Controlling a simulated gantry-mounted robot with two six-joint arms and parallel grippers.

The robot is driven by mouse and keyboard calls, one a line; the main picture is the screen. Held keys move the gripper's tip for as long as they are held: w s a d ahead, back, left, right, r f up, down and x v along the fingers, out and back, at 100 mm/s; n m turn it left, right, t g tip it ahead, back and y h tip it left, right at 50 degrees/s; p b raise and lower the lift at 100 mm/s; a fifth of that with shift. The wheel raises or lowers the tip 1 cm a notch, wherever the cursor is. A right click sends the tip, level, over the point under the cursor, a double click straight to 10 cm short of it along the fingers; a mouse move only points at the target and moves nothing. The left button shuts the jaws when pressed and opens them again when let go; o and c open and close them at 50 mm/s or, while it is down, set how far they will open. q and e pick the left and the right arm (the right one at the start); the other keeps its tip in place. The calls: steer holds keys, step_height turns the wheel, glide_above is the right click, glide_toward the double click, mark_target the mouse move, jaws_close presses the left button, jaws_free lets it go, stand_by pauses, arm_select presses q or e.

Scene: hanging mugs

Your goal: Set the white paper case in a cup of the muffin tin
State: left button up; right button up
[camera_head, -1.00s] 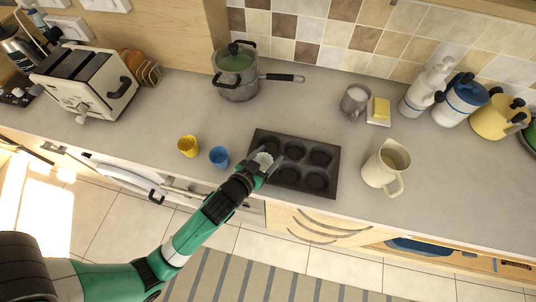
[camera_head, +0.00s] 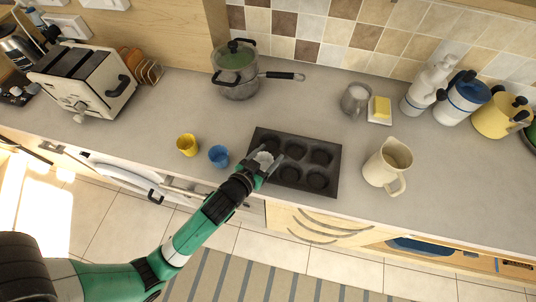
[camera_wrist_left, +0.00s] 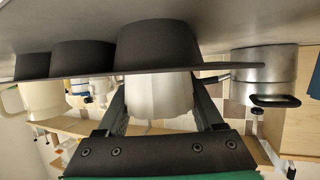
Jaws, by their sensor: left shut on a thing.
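The white paper case (camera_head: 263,157) is between the fingers of my left gripper (camera_head: 264,163), over the front-left cup of the dark muffin tin (camera_head: 336,175). The gripper is shut on it. In the left wrist view, which is upside down, the case (camera_wrist_left: 158,98) stands in line with the nearest cup (camera_wrist_left: 158,45) and meets the tin's rim plane. I cannot tell how much of it is inside the cup. The other cups look empty. My right gripper is not in view.
A yellow cup (camera_head: 187,145) and a blue cup (camera_head: 219,156) stand left of the tin. A cream jug (camera_head: 385,168) stands to its right. A pot (camera_head: 237,80), a metal mug (camera_head: 355,99) and a butter dish (camera_head: 380,119) stand behind. The counter between them is clear.

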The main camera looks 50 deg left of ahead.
arm_select(q)
steer(key=shift+s+f, duration=0.25)
steer(key=shift+f, duration=0.5)
steer(key=o, duration=1.3)
steer(key=shift+a+g, duration=0.1)
steer(key=shift+g, duration=0.2)
steer(key=shift+s+d+r, duration=0.2)
steer(key=shift+s+d, duration=0.05)
steer(key=v, duration=1.1)
steer(key=shift+w+a+r, duration=0.15)
steer(key=shift+a+r, duration=0.05)
steer(key=shift+r, duration=0.15)
